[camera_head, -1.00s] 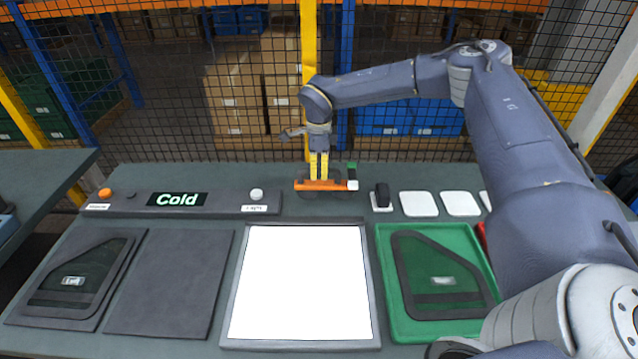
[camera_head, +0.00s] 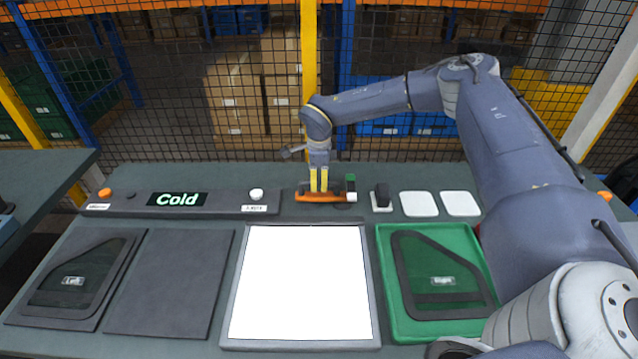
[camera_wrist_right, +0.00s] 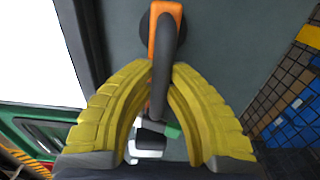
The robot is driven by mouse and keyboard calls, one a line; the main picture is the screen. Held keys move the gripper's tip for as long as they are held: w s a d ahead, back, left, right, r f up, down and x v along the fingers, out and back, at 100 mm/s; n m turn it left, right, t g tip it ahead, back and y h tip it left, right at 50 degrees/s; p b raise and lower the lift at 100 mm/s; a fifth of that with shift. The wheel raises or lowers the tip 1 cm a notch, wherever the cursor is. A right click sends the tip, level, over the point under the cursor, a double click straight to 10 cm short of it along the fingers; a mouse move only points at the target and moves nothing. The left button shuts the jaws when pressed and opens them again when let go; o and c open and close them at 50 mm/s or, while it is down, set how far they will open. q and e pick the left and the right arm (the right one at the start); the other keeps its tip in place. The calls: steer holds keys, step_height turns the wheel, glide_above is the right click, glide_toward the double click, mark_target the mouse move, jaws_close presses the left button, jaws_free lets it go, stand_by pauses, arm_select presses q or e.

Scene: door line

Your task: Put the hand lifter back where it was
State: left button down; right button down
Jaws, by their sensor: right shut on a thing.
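The hand lifter is an orange bar (camera_head: 318,197) with a dark handle and dark round cups below. It sits at the back of the bench, just behind the white panel. My right gripper (camera_head: 319,186) points down with its yellow fingers shut on the lifter's handle. In the right wrist view the dark handle (camera_wrist_right: 164,75) runs between the yellow fingers (camera_wrist_right: 164,110), and an orange end shows beyond them. The lifter is at or very near the bench top; I cannot tell if it touches. My left gripper is not in view.
A small black-and-white stand (camera_head: 381,197) and white square pads (camera_head: 419,204) are right of the lifter. The control strip (camera_head: 130,203) reading "Cold" is at left. A white lit panel (camera_head: 300,285), dark flat plate (camera_head: 168,285) and green tray (camera_head: 385,260) with a window pane (camera_head: 440,270) lie in front.

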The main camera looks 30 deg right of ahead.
steer(key=c, duration=1.4)
jaws_free()
steer(key=shift+c, duration=0.2)
step_height(320, 180, up, 12)
steer(key=shift+r, duration=0.1)
